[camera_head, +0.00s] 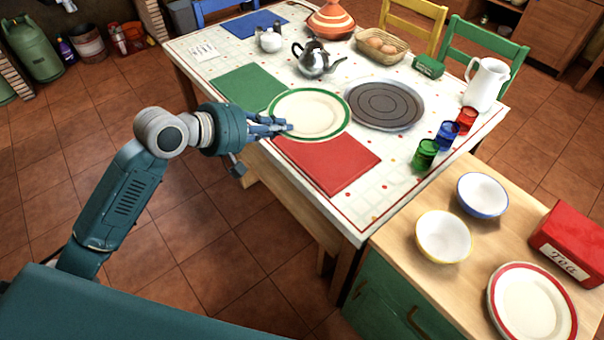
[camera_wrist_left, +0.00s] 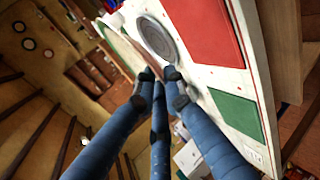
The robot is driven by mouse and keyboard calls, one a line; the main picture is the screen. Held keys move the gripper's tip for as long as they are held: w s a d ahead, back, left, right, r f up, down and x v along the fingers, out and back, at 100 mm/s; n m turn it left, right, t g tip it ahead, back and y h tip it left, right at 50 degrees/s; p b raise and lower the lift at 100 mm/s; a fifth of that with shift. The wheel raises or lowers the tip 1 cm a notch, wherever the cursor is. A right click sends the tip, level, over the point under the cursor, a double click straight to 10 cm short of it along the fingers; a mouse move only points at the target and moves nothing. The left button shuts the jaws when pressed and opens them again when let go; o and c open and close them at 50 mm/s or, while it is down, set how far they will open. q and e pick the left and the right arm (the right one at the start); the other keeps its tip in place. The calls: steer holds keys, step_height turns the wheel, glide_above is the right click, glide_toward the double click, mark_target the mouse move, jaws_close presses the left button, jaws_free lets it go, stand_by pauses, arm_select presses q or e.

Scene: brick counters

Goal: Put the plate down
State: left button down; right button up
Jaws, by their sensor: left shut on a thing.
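A cream plate with a green rim (camera_head: 312,113) is in my left gripper (camera_head: 284,127), held by its left edge. In the head view it overlaps parts of the green and red mats. In the left wrist view the plate (camera_wrist_left: 119,44) shows nearly edge-on, apart from the table surface, so it looks held above it. The fingers (camera_wrist_left: 158,80) are closed at its rim. The table (camera_head: 400,150) has a white patterned top. My right gripper is not in view.
A red mat (camera_head: 325,163), a green mat (camera_head: 247,88) and a grey round disc (camera_head: 385,104) lie near the plate. Red, blue and green cups (camera_head: 425,155) stand at the right edge. A kettle (camera_head: 316,62) is behind. The counter holds bowls (camera_head: 443,237) and a red-rimmed plate (camera_head: 530,305).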

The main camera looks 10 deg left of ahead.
arm_select(q)
step_height(320, 180, down, 20)
steer(key=b, duration=0.1)
steer(key=shift+w+d, duration=0.25)
steer(key=shift+w, duration=0.05)
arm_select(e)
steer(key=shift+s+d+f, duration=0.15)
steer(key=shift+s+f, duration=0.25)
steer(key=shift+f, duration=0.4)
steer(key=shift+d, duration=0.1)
arm_select(q)
steer(key=shift+f, duration=0.1)
steer(key=c, duration=1.8)
jaws_free()
steer(key=shift+s, duration=0.1)
steer(key=shift+c, duration=0.2)
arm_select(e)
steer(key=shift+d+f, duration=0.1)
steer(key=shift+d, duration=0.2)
